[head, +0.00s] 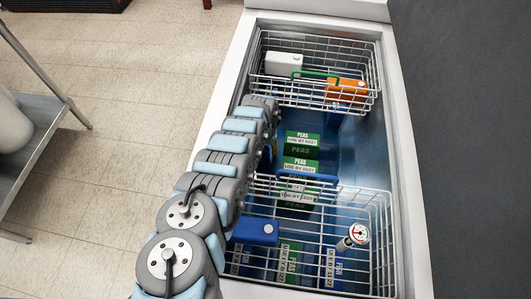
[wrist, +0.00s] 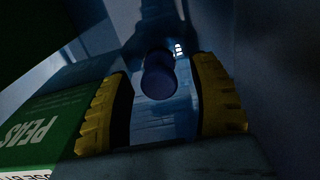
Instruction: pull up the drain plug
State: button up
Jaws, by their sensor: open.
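In the wrist view, a round dark blue knob (wrist: 158,80), which looks like the drain plug, sits low in the blue-walled well. My gripper (wrist: 163,98) is open, with one yellow ribbed finger on each side of the knob in the picture and bare space between. I cannot tell whether the fingers reach down to the knob's depth, and no contact shows. In the head view my arm reaches over the left rim into the chest. My fingers and the plug are hidden there.
Green peas packs (head: 302,150) lie in the chest's middle; one green pack (wrist: 45,130) is close beside the left finger. A wire basket (head: 372,215) stands in front, another (head: 372,62) behind. The chest's pale rim (head: 212,120) runs beside my arm.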

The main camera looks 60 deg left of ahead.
aim_at(265, 149)
grip_shut()
jog(key=shift+r+p, duration=0.75)
jog(key=shift+p, duration=0.1)
dwell(0.3)
jog(key=shift+r+p, duration=0.7)
jog(key=shift+p, duration=0.1)
grip_release()
notch_tip(265, 149, up, 12)
jog(key=p, duration=1.2)
dwell(0.7)
